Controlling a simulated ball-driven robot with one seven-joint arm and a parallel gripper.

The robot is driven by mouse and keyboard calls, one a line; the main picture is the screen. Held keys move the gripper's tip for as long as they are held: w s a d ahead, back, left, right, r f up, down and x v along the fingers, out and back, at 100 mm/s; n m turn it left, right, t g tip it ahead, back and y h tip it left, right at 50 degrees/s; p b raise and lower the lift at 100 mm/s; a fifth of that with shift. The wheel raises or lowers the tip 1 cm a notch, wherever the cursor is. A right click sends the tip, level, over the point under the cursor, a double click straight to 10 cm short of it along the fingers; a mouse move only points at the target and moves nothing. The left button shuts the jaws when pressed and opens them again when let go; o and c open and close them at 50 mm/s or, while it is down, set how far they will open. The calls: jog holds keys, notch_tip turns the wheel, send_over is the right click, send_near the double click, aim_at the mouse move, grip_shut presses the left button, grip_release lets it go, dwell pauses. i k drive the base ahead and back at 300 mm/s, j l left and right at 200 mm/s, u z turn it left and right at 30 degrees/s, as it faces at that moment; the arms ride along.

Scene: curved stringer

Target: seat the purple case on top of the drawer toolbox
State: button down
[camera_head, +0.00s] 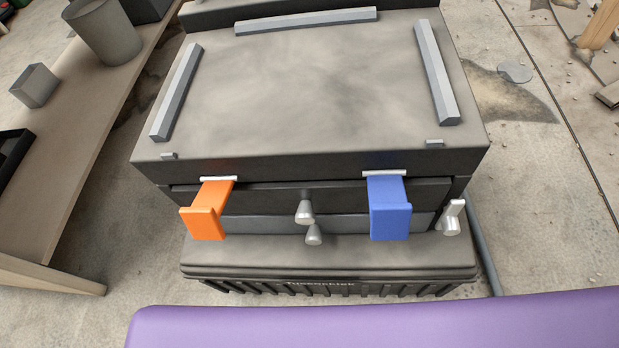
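The drawer toolbox (312,90) stands in the middle of the camera view. Its flat grey top is bare, with raised rails along the left, back and right sides and two small stubs at the front corners. An orange latch (207,208) and a blue latch (389,208) stick out from its front, with drawer knobs (305,211) between them. The purple case (400,322) fills the bottom edge of the view, nearer to me and apart from the toolbox top in the picture. Only its upper part shows. My gripper is not in view, so its hold on the case is hidden.
The toolbox rests on a dark ribbed base case (330,262). A bench (70,150) on the left carries a grey cup (105,32), a small block (35,86) and a dark tray (10,155). Open concrete floor (545,200) lies to the right.

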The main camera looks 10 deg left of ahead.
aim_at(299, 80)
jog(key=i+l, duration=0.1)
jog(key=i, duration=1.1)
